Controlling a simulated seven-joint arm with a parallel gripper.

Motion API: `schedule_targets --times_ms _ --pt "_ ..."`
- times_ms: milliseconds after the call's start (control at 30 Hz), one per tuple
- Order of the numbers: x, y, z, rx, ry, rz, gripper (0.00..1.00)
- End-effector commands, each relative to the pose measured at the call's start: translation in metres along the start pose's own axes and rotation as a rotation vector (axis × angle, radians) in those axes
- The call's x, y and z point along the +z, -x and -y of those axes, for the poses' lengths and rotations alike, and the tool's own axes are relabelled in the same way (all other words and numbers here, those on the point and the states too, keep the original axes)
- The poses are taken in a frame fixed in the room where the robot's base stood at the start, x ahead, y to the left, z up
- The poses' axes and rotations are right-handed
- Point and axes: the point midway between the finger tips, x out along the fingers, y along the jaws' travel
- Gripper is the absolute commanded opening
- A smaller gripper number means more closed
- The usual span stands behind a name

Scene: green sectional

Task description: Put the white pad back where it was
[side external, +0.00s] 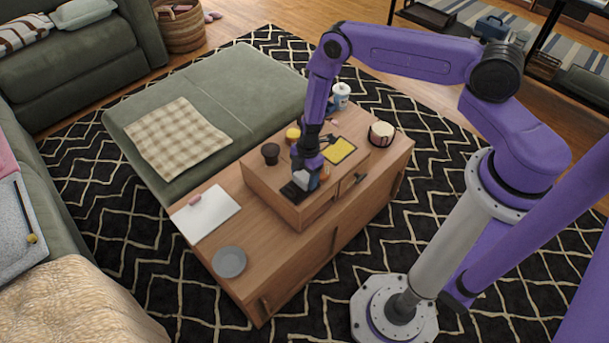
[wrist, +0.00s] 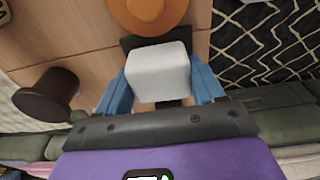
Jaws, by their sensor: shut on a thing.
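A white block-like pad (wrist: 158,72) sits between the two blue fingers of my gripper (wrist: 160,88) in the wrist view. My gripper is shut on it. A dark flat thing (wrist: 130,43) shows just behind the pad. In the side view my gripper (side external: 304,182) is low over the front end of the raised wooden box, and the pad shows only as a small pale patch (side external: 302,179). A black flat thing (side external: 291,192) lies on the box right by the fingers. I cannot tell whether the pad touches it.
The raised box (side external: 262,182) stands on the wooden table (side external: 285,255). It carries a dark cup (side external: 271,152) and a yellow pad (side external: 341,150). A white round container (side external: 382,133), a white sheet (side external: 208,216) and a grey plate (side external: 229,262) are on the table.

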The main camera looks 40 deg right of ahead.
Motion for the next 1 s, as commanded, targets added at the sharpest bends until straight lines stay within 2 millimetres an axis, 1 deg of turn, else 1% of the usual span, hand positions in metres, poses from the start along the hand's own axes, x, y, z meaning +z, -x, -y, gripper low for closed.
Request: schedule_targets --times_ms 400,433,500,833,1000 --pt "0.001 -0.005 0.0 0.0 0.0 0.0 0.43" --pt "0.001 -0.004 0.0 0.0 0.0 0.0 0.74" --pt "0.001 -0.004 0.0 0.0 0.0 0.0 0.93" --pt "0.001 -0.003 0.0 0.0 0.0 0.0 0.93" --pt "0.0 0.011 -0.001 0.002 0.001 0.0 0.93"
